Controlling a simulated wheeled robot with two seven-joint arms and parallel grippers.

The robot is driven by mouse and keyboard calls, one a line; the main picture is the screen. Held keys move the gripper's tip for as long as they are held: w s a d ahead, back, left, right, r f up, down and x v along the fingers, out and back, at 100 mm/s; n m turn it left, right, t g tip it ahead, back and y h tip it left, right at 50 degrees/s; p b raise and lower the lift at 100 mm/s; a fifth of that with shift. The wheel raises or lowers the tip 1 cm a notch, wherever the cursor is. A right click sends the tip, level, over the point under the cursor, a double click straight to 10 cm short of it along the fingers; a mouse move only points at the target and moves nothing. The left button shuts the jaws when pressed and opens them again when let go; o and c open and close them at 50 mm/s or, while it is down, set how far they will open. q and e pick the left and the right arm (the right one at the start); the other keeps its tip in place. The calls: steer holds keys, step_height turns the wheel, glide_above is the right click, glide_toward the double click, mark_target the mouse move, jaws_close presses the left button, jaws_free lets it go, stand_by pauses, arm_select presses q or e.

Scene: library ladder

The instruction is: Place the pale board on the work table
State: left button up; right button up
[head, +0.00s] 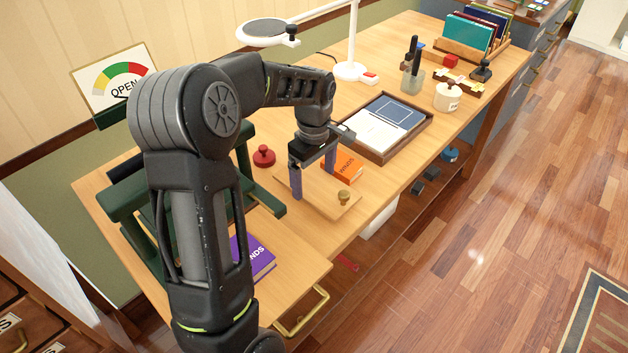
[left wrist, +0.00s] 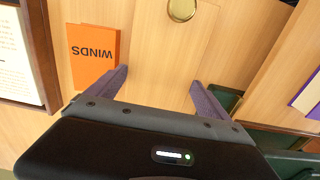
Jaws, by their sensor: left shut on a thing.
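The pale board (head: 320,195) is a flat light-wood piece with a round brass knob (head: 343,197) near its right end. My left gripper (head: 313,180) points down over it, its two purple fingers set wide at opposite edges, shut on the board. In the left wrist view the board (left wrist: 165,60) runs between the fingers, with the knob (left wrist: 181,9) at the top. The board is over or on the work table (head: 399,49); its similar colour makes any gap hard to tell. My right gripper is not in view.
An orange book (head: 347,169) lies close beside the board's far side. A dark-framed tray (head: 388,127) is beyond it. A red knobbed object (head: 264,156), a green stand (head: 262,197) and a purple book (head: 255,260) lie to the left. The table's front edge is near the board.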

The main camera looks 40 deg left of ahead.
mark_target(314, 184)
arm_select(q)
steer(key=shift+f, duration=0.8)
steer(key=shift+f, duration=0.2)
steer(key=o, duration=1.3)
steer(key=shift+c, duration=0.2)
steer(key=shift+r, duration=0.1)
step_height(314, 184, up, 12)
steer(key=shift+r, duration=0.1)
